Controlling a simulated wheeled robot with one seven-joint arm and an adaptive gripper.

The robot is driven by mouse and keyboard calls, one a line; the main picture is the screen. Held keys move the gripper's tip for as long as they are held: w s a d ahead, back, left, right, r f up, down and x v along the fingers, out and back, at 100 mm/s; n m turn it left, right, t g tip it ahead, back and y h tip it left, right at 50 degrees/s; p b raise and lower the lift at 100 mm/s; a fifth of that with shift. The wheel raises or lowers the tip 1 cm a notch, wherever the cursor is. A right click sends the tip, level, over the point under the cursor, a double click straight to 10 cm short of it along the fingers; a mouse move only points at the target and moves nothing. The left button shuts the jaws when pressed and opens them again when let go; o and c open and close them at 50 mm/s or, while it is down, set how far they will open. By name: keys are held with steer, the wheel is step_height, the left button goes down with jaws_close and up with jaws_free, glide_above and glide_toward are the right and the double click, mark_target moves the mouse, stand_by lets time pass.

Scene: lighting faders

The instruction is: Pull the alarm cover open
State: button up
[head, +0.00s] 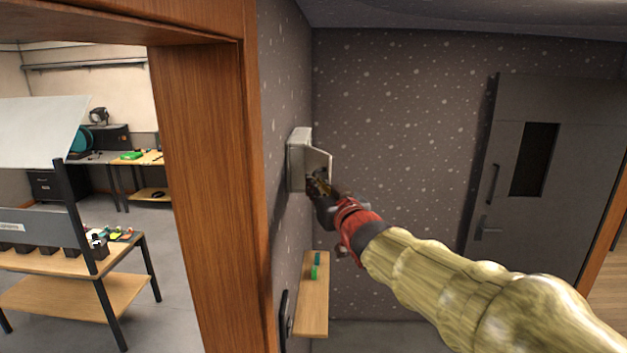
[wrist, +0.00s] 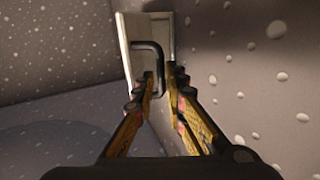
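The alarm box (head: 299,158) is a pale case on the grey speckled wall. Its cover (head: 320,163) stands out from the box at an angle, partly open. In the wrist view the pale cover (wrist: 135,38) shows a dark bent handle (wrist: 149,45). My gripper (head: 316,185) is at the lower part of the cover. The exact contact is partly hidden by the fingers.
A wooden shelf (head: 313,292) with small green items is on the wall below the box. A grey door (head: 505,180) is at the right. A wood door frame (head: 200,180) stands at the left, with a workbench (head: 75,295) beyond it.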

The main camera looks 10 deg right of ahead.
steer(key=shift+w+a+r, duration=0.1)
steer(key=shift+w+a, duration=0.1)
steer(key=shift+w, duration=0.9)
steer(key=shift+c, duration=1)
jaws_close()
